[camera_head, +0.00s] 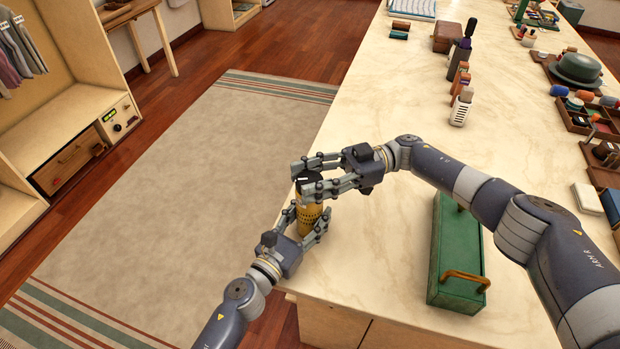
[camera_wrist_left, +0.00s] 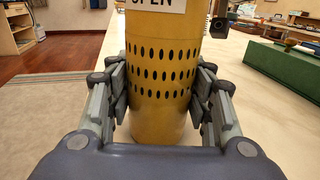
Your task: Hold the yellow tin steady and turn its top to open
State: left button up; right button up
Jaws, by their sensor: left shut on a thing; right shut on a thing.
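The yellow tin (camera_head: 308,219) stands upright near the left edge of the pale counter. It has rows of dark holes and a white label reading "OPEN", both plain in the left wrist view (camera_wrist_left: 160,90). My left gripper (camera_head: 308,231) is shut on the tin's lower body, with a finger on each side. My right gripper (camera_head: 311,178) is shut on the tin's dark top (camera_head: 309,177) from the right. The fingers partly hide the top, and I cannot tell whether it has turned.
A green box (camera_head: 455,250) with brass-coloured handles lies on the counter (camera_head: 400,270) right of the tin. A white-fronted item (camera_head: 461,107) and other small things stand farther back. The counter's left edge is close to the tin, with a rug (camera_head: 200,180) on the floor beyond.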

aim_at(310, 178)
jog(key=shift+w+f+n+g+h, duration=0.15)
jog(key=shift+n+g+h, duration=0.35)
jog(key=shift+g, duration=0.4)
jog(key=shift+n+g, duration=0.3)
jog(key=o, duration=1.1)
jog(key=shift+r, duration=0.25)
notch_tip(310, 178, up, 10)
jog(key=shift+f, duration=0.1)
